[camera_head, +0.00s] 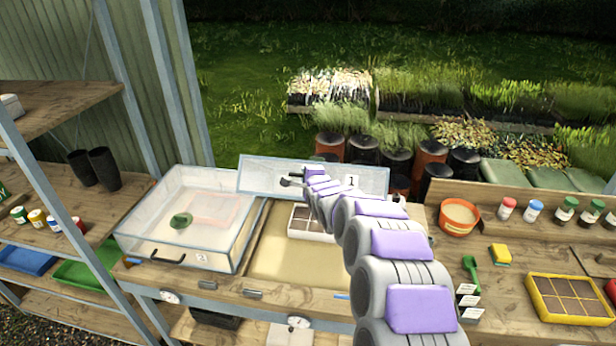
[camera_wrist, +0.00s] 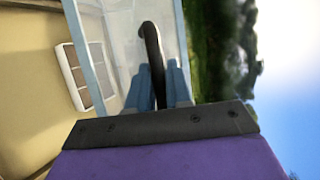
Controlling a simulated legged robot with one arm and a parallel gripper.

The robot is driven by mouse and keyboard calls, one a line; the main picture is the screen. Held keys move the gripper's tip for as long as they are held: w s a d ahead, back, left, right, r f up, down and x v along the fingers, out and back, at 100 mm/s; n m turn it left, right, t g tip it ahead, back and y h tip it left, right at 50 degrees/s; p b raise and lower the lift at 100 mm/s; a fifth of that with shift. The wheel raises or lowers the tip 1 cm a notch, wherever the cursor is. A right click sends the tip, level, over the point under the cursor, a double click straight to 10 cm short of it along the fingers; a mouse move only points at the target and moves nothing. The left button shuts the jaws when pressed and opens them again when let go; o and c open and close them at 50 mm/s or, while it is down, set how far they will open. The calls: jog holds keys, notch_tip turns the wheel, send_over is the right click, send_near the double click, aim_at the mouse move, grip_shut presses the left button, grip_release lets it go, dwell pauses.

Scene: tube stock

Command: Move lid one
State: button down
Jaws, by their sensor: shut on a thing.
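Lid one, a clear panel with a pale blue frame and a "1" label (camera_head: 260,176), is raised and tilted above the back of the open frame in the middle of the bench in the head view. Its clear pane also shows in the wrist view (camera_wrist: 122,40). My gripper (camera_head: 296,181) is at the lid's front side. In the wrist view my gripper (camera_wrist: 159,80) has its blue fingers shut on the lid's black curved handle (camera_wrist: 152,45). A tray with brown cells (camera_head: 302,222) lies on the sandy bed below.
A closed clear box marked 2 (camera_head: 222,228) stands left of the open bed (camera_head: 290,262).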

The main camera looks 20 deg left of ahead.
jog(key=shift+s, duration=0.1)
jog(key=c, duration=1.1)
grip_release()
jog(key=shift+a, duration=0.25)
jog(key=shift+f, duration=0.1)
jog(key=shift+s+d, duration=0.1)
jog(key=shift+d, duration=0.1)
jog(key=shift+s+d, duration=0.15)
jog(key=v, duration=1.6)
jog(key=shift+s+d+b, duration=0.1)
jog(key=shift+s+b, duration=0.15)
jog(key=shift+b, duration=0.15)
